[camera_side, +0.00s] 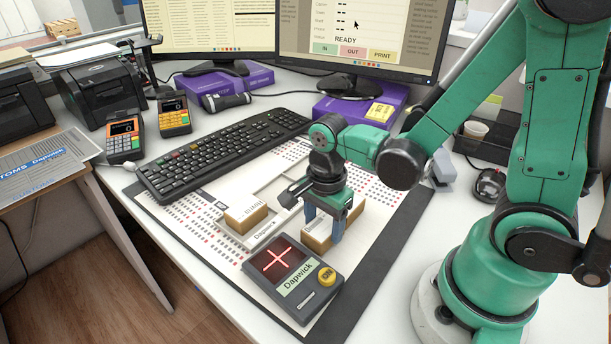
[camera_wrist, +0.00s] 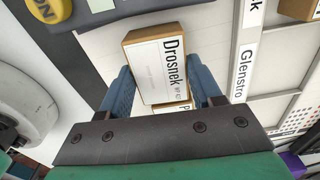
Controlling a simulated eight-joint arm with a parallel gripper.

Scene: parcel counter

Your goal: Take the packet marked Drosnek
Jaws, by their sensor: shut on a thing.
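The packet marked Drosnek (camera_wrist: 160,65) is a brown box with a white label, seen between my gripper's blue fingers in the wrist view. My gripper (camera_wrist: 168,92) is shut on it. In the side view my gripper (camera_side: 324,222) points down at the right of the white sorting tray (camera_side: 262,243), with a brown packet (camera_side: 318,241) at its fingers. Another label starting with "P" (camera_wrist: 186,108) shows partly behind the Drosnek packet; the rest of it is hidden. I cannot tell whether the held packet is clear of the tray.
Another packet (camera_side: 245,217) sits in the tray to the left. A grey Dapwick device (camera_side: 293,277) with a red cross lit on its screen and a yellow button stands in front. A keyboard (camera_side: 222,152), card terminals (camera_side: 124,138) and monitors (camera_side: 350,35) lie behind.

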